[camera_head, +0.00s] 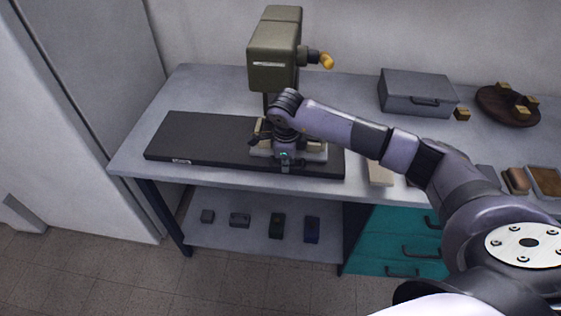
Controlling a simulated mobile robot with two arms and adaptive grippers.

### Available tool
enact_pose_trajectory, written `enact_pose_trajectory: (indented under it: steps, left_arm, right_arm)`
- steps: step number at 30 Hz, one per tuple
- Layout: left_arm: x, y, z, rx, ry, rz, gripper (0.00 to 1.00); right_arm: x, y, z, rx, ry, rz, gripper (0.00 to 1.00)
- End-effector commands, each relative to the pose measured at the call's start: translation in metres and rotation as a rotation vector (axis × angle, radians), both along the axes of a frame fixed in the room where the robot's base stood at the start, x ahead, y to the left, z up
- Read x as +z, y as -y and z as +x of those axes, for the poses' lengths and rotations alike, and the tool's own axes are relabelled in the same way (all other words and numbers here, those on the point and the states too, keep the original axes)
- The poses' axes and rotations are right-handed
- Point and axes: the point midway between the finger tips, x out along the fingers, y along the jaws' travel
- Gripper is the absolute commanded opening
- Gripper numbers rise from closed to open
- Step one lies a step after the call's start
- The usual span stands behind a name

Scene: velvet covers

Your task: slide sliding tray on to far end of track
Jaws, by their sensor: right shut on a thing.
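The long black track (200,138) lies along the front of the workbench, its left part bare. The sliding tray (316,155), pale grey with light wooden blocks on it, sits on the track toward its right end, below the olive-green machine (273,62). My right gripper (285,160) reaches in from the right and is shut at the front of the tray. The wrist hides much of the tray and the exact grip. My left gripper is not in view.
The grey metal box (415,93) and round dark plate (507,106) with small brass-coloured blocks stand at the back right. Teal drawers (392,240) and a lower shelf (262,239) with several small boxes are below. The bench left of the tray has no loose objects.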

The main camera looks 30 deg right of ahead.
Motion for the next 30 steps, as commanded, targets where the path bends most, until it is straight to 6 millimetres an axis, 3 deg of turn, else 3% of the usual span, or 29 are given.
enact_pose_trajectory:
  steps: [2,3,12,22,30]
  left_arm:
    - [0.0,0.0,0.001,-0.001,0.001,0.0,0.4]
    - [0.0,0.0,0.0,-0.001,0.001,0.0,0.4]
    - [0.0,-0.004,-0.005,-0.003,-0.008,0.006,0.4]
    - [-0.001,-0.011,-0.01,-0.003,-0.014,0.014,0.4]
    - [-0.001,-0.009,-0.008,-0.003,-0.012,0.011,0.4]
  right_arm:
    - [-0.002,0.004,-0.002,-0.003,-0.007,-0.009,0.0]
    - [-0.002,0.004,-0.002,-0.003,-0.009,-0.009,0.12]
    - [-0.001,0.002,-0.001,-0.001,-0.005,-0.006,0.31]
    - [0.002,0.001,-0.001,-0.001,-0.003,-0.004,0.31]
    - [0.042,-0.003,-0.006,-0.001,0.0,-0.004,0.31]
